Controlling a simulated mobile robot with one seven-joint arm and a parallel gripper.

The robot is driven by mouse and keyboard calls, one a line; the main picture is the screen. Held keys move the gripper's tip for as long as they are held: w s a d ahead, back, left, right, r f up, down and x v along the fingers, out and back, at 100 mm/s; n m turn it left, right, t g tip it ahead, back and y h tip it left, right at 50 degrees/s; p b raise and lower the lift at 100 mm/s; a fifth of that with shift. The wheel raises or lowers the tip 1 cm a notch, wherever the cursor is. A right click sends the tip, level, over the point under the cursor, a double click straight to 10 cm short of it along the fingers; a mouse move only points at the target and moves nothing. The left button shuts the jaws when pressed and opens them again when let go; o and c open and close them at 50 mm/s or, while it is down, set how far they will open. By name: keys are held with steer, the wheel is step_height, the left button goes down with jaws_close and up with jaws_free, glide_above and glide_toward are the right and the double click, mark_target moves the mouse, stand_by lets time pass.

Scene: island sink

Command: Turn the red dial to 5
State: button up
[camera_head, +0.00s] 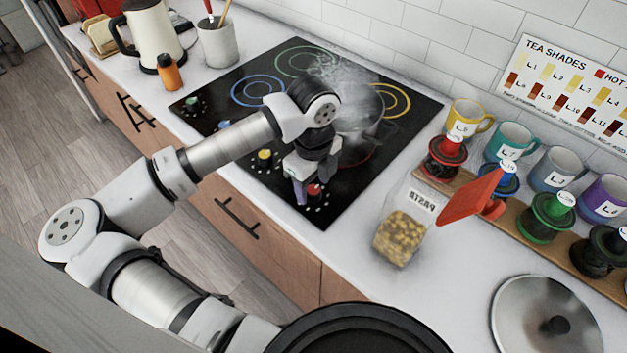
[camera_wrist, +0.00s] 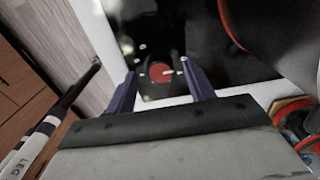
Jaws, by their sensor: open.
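The red dial (camera_head: 314,190) is at the front right corner of the black cooktop (camera_head: 222,118). In the wrist view the red dial (camera_wrist: 160,72) is a round knob with a white pointer mark toward the picture's right, and white marks ring it. Numbers by the marks are too small to read. My gripper (camera_head: 304,192) points down over the dial. In the wrist view its purple fingers (camera_wrist: 161,82) are open, one on each side of the dial, with gaps showing. I cannot tell whether they are level with it.
A steaming pot (camera_head: 357,115) stands on the cooktop just behind my gripper. Yellow (camera_head: 264,157), blue (camera_head: 223,125) and green (camera_head: 192,102) dials lie to the left. A pasta bag (camera_head: 402,235) stands to the right on the counter, near a rack with mugs.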

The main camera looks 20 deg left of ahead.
steer(key=shift+f, duration=0.7)
steer(key=c, duration=1)
steer(key=shift+o, duration=0.2)
steer(key=shift+f+b, duration=0.1)
steer(key=shift+b, duration=0.35)
